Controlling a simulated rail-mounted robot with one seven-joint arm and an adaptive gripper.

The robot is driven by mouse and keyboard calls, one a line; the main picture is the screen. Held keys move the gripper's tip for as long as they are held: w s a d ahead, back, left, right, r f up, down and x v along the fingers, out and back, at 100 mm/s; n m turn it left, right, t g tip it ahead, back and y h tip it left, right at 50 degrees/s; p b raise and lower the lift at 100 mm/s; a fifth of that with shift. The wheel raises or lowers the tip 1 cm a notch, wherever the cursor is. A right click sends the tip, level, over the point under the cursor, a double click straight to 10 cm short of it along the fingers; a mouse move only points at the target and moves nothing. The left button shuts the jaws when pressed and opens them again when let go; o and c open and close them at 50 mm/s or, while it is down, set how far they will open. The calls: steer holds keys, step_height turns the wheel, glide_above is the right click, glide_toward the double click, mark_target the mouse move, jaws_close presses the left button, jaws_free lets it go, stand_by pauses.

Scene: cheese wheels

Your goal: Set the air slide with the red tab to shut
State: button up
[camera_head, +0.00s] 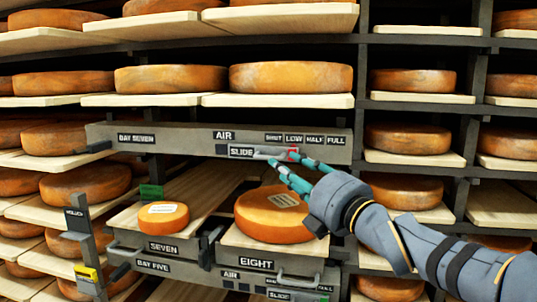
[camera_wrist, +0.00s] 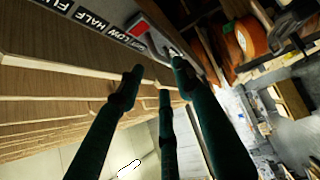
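The bay seven beam (camera_head: 180,137) carries an air slide with a grey handle (camera_head: 268,154) and a red tab (camera_head: 293,154). In the head view the red tab sits below the LOW label, right of SHUT. In the wrist view the red tab (camera_wrist: 141,27) is beside the label strip (camera_wrist: 112,31), just beyond my fingers. My gripper (camera_head: 287,168) has its teal fingers spread, with nothing seen between them. Its fingertips are close to the handle and tab; I cannot tell whether they touch. The fingers also show in the wrist view (camera_wrist: 158,82).
Cheese wheels stand on wooden shelves all around, including a small one (camera_head: 163,217) and a large one (camera_head: 273,214) below the beam. A lower beam marked bay five (camera_head: 153,265) has its own air slide and handle (camera_head: 296,279). A grey post (camera_head: 86,245) stands at left.

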mark_target(269, 157)
steer(key=shift+p+x, duration=1.55)
steer(key=shift+x, duration=2.5)
steer(key=shift+c, duration=0.7)
steer(key=shift+f, duration=0.1)
steer(key=c, duration=0.7)
jaws_close()
